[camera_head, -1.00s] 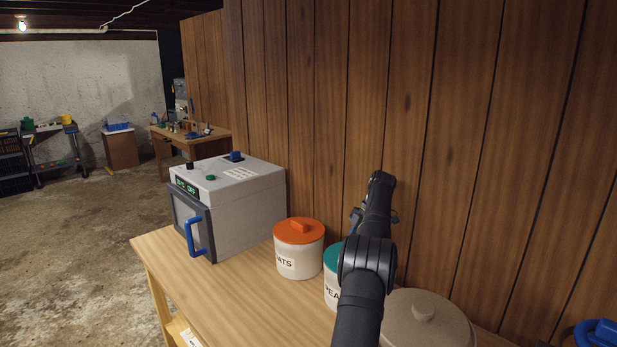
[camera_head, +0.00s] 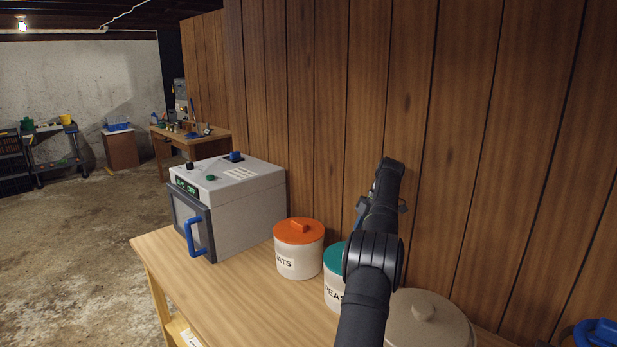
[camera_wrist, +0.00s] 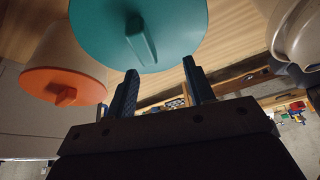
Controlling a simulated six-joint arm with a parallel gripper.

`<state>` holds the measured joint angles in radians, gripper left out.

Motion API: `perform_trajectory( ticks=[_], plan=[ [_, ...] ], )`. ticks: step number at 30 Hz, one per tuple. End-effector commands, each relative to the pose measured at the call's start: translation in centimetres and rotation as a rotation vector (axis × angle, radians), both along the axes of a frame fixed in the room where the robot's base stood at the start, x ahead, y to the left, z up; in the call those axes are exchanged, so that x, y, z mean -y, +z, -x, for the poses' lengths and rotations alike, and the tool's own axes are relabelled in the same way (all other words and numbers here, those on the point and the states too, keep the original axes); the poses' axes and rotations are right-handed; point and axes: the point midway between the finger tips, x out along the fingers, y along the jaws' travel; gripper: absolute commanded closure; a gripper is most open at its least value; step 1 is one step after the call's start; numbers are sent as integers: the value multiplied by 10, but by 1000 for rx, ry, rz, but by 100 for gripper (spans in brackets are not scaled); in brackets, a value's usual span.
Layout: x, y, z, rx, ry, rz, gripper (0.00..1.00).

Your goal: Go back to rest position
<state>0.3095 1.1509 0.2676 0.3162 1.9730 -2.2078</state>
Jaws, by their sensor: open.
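My arm rises in front of the wood-panel wall in the head view, above the bench. My gripper (camera_wrist: 160,92) shows in the wrist view with its two blue fingers apart and nothing between them. The jar with the teal lid (camera_wrist: 140,25) is close beyond the fingers in that view. In the head view the teal-lidded jar (camera_head: 333,288) is partly hidden behind my arm. The jar with the orange lid (camera_head: 298,250) stands upright to its left, lid on. A large beige lidded pot (camera_head: 430,325) stands to the right of my arm.
A grey oven-like box (camera_head: 240,210) with a blue handle stands at the left of the wooden bench (camera_head: 215,290). The wood-panel wall (camera_head: 330,120) is close behind. The front of the bench is clear. A blue object (camera_head: 598,333) shows at the lower right edge.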

Motion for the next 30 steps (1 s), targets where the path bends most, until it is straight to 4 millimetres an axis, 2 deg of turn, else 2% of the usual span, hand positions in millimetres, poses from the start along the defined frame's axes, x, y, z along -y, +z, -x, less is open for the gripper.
perform_trajectory(
  ticks=[17, 18, 30],
  plan=[
    [72, 58, 66, 1, -2, 1, 51],
    [62, 49, 57, -2, 4, -1, 51],
    [10, 7, 10, -1, 4, -1, 51]
  ],
)
